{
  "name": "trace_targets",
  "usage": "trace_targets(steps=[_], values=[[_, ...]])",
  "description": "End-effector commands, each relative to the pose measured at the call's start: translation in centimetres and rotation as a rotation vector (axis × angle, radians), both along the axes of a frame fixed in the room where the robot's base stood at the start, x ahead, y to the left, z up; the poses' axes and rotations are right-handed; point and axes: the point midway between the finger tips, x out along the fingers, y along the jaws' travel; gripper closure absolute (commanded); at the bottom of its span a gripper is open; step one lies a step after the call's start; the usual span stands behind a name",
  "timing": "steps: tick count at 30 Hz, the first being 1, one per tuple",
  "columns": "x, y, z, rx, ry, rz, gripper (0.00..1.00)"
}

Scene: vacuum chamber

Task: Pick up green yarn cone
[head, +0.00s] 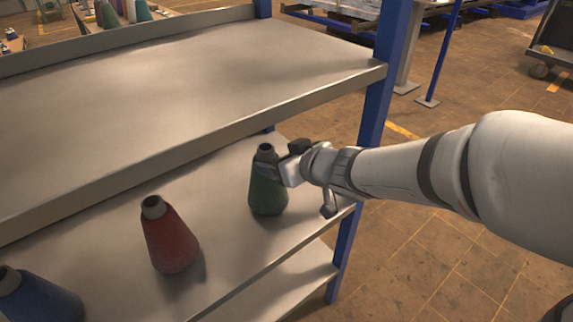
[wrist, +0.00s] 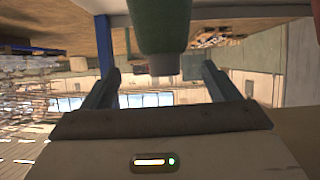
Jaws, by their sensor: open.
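The green yarn cone (head: 267,198) stands upright on the middle shelf, near its right end. My gripper (head: 272,172) reaches in from the right at the cone's upper part, and one finger shows in front of it. In the wrist view, which looks upside down, the green yarn cone (wrist: 163,25) hangs into the picture with its grey tip between the two fingers. My gripper (wrist: 162,76) is open there, with a visible gap on each side of the tip. The far finger is largely hidden in the head view.
A red yarn cone (head: 171,240) and a blue yarn cone (head: 37,297) stand to the left on the same shelf. The upper shelf (head: 190,75) is empty and overhangs behind. Shelf between the green and red cones is clear.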

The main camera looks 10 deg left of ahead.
Motion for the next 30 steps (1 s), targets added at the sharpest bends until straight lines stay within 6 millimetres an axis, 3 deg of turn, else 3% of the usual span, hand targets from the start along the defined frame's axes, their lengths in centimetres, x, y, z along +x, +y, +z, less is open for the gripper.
trace_targets(steps=[4, 18, 27, 30], values=[[0.3, 1.3, -1.1, 0.01, 0.004, 0.024, 0.18], [4.3, 5.2, -3.5, 0.009, 0.003, 0.013, 0.18], [4.7, 5.5, -3.3, 0.009, 0.003, 0.009, 0.18], [4.7, 5.5, -3.3, 0.009, 0.003, 0.009, 0.25]])
